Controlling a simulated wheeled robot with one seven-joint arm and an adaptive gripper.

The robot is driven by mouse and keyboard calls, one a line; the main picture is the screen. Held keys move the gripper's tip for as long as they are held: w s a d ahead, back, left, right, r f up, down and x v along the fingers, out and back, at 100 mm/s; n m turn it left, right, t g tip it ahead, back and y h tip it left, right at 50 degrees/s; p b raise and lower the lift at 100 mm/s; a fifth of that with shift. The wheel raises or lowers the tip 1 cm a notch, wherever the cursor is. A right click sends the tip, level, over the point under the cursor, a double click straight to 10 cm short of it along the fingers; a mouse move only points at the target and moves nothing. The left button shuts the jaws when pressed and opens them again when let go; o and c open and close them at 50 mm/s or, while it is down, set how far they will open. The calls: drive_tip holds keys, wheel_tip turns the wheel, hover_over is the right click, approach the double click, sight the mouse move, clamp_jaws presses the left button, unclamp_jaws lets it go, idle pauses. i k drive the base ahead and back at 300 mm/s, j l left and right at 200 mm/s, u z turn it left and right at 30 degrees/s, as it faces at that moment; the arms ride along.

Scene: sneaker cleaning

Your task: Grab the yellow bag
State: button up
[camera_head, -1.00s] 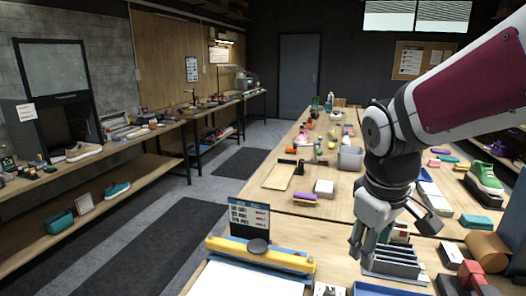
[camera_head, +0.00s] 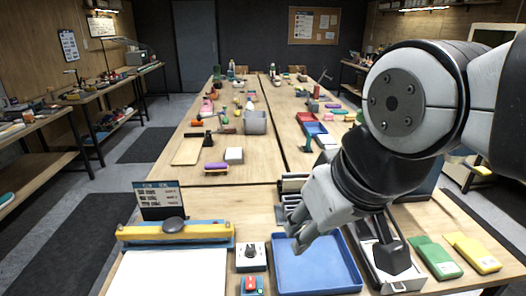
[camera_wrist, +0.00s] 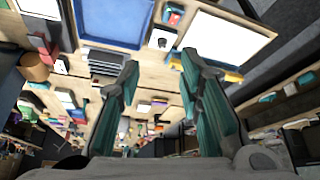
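A flat yellow bag (camera_head: 477,254) lies on the near table at its right side, close to the edge, in the head view. A similar flat green bag (camera_head: 437,257) lies just left of it. My gripper (camera_head: 292,232) hangs well to the left of the yellow bag, above the far edge of a blue tray. In the wrist view my gripper (camera_wrist: 160,67) has its two fingers apart with nothing between them. I cannot make out the yellow bag in the wrist view.
The blue tray (camera_head: 318,270) and a grey-white device (camera_head: 392,268) with a dark upright part stand left of the bags. A dial box (camera_head: 252,256) and a yellow-barred press (camera_head: 175,232) stand farther left. Tables with many items extend behind.

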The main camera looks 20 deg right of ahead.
sight(484, 262)
drive_tip(key=z, duration=1.9)
drive_tip(key=i+l+u, duration=0.1)
drive_tip(key=i+l, duration=0.15)
